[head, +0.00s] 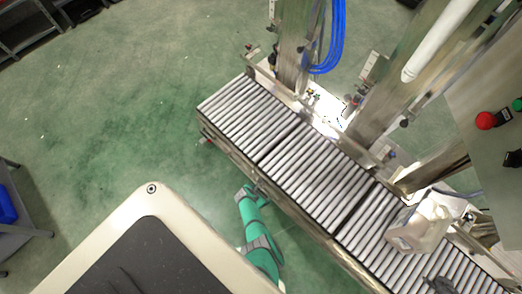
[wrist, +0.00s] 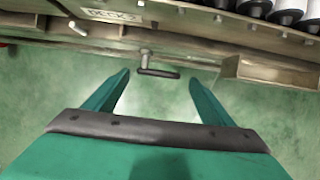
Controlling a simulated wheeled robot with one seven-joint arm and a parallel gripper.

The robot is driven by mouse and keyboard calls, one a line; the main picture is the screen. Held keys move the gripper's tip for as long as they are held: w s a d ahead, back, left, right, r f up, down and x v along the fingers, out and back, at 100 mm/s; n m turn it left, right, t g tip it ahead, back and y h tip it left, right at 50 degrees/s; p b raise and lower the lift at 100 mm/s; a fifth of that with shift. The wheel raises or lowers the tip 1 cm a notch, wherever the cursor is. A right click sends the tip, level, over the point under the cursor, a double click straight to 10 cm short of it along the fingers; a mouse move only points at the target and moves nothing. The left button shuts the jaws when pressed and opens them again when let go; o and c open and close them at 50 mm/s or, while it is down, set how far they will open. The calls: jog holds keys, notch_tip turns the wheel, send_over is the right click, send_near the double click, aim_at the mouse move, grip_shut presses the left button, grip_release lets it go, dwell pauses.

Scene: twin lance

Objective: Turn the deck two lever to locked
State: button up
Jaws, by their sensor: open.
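The deck two lever (wrist: 158,72) shows in the wrist view as a short dark bar on a metal stem that comes out of the conveyor's side rail. The bar lies nearly level in the picture, roughly along the rail. A pale label plate (wrist: 112,16) on the rail, up and left of it, seems to read DECK 2. My gripper (wrist: 160,77) is open, its two teal fingers on either side of the bar, with a gap at each end. I cannot tell whether the fingertips reach the bar's depth. In the head view my gripper (head: 250,190) is at the conveyor's near side.
The roller conveyor (head: 315,180) runs diagonally, with a pale bag-like item (head: 418,224) on its right part. A metal block (wrist: 270,72) juts from the rail right of the lever. A small pin (wrist: 77,27) sits to the left. Green floor (head: 110,110) at left is clear.

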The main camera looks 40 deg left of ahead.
jog(key=shift+w+a+f, duration=0.15)
jog(key=shift+w+f, duration=0.1)
jog(key=shift+w, duration=0.1)
dwell(0.3)
jog(key=c, duration=1.1)
